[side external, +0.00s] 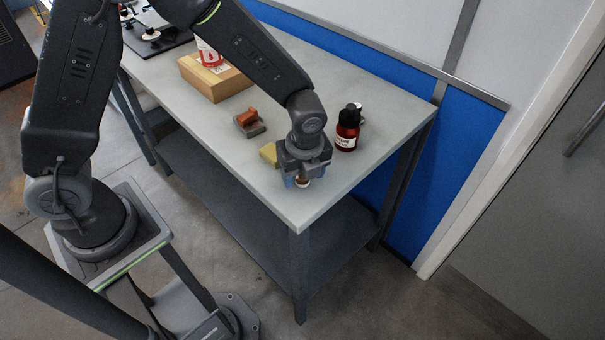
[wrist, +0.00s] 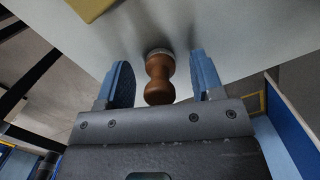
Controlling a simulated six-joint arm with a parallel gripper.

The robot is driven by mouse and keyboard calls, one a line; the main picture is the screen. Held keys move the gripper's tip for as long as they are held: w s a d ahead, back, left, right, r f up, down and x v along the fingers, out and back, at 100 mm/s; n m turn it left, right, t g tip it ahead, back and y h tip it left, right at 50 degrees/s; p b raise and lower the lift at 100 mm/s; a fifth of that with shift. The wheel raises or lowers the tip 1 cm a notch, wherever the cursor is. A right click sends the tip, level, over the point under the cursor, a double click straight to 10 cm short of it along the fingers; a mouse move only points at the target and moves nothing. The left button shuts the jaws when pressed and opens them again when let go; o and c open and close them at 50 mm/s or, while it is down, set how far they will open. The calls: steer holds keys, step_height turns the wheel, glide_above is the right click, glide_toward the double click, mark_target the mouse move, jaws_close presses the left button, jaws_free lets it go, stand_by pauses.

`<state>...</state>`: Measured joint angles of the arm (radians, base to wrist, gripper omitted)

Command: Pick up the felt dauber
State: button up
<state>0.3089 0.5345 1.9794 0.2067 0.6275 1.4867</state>
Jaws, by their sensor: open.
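The felt dauber (wrist: 159,80) has a brown turned wooden handle and a pale felt end. In the wrist view it lies between the two blue fingers of my gripper (wrist: 160,64), with a gap on each side. In the side view my gripper (side external: 303,179) is low over the near corner of the table, pointing down and open. The lower part of the dauber (side external: 302,183) shows between its fingers there, and the rest is hidden by the gripper.
A yellow block (side external: 268,154) lies just left of my gripper. A dark red bottle (side external: 347,130) with a black cap stands to the right. The table edge is close.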

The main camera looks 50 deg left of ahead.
steer(key=c, duration=1)
steer(key=shift+o, duration=0.2)
steer(key=shift+r, duration=0.1)
